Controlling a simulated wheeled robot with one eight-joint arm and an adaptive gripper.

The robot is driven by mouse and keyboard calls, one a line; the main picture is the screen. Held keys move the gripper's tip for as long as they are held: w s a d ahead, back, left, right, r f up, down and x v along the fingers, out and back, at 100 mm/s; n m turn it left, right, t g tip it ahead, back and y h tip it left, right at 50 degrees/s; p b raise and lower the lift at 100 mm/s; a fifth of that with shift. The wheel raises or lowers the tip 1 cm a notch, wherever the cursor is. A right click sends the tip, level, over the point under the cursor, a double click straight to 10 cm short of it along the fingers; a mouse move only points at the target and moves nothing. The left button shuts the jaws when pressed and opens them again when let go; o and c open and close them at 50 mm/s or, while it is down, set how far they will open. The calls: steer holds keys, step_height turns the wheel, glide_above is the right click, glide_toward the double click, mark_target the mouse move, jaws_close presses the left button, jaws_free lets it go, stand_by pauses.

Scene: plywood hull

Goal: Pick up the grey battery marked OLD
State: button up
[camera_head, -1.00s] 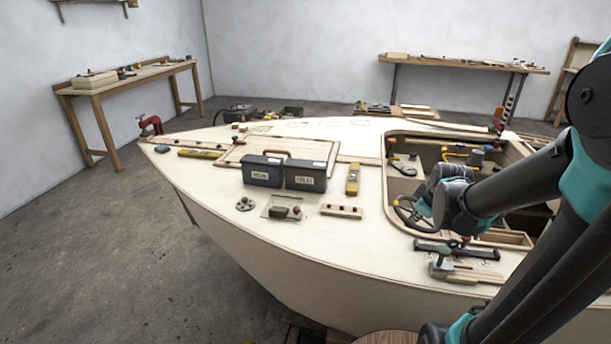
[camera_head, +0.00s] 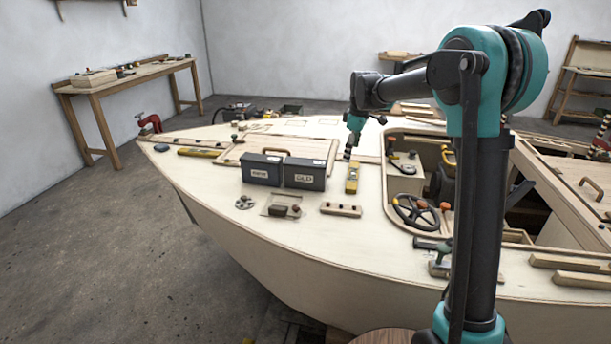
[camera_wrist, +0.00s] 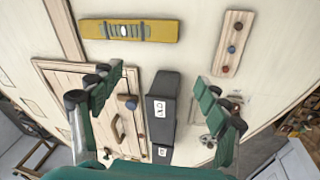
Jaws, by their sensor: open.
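The grey battery marked OLD (camera_head: 305,173) stands on the pale deck, right beside a similar grey battery (camera_head: 262,169) whose label seems to read NEW. In the wrist view the OLD battery (camera_wrist: 163,84) lies lengthwise between my finger pads, with the other battery (camera_wrist: 161,152) below it. My gripper (camera_head: 349,150) hangs above the deck, to the right of the OLD battery in the head view. In the wrist view my gripper (camera_wrist: 158,98) is open and empty, fingers apart on either side of the battery. Neither finger visibly touches it.
A yellow spirit level (camera_head: 352,178) lies just right of the OLD battery. A wooden hatch with a handle (camera_head: 232,151) is behind. A strip with knobs (camera_head: 341,209) and a latch plate (camera_head: 282,206) are in front. The cockpit opening with a steering wheel (camera_head: 415,213) is to the right.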

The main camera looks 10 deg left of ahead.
mark_target(305, 176)
steer(key=w+a+r+n+g+h, duration=0.1)
steer(key=a+r, duration=0.1)
steer(key=a, duration=0.6)
steer(key=w+a+r+n+g, duration=0.1)
steer(key=a+n, duration=0.1)
steer(key=a, duration=0.7)
step_height(305, 176, down, 17)
steer(key=shift+s+f, duration=0.1)
steer(key=shift+f, duration=0.05)
steer(key=c, duration=1.7)
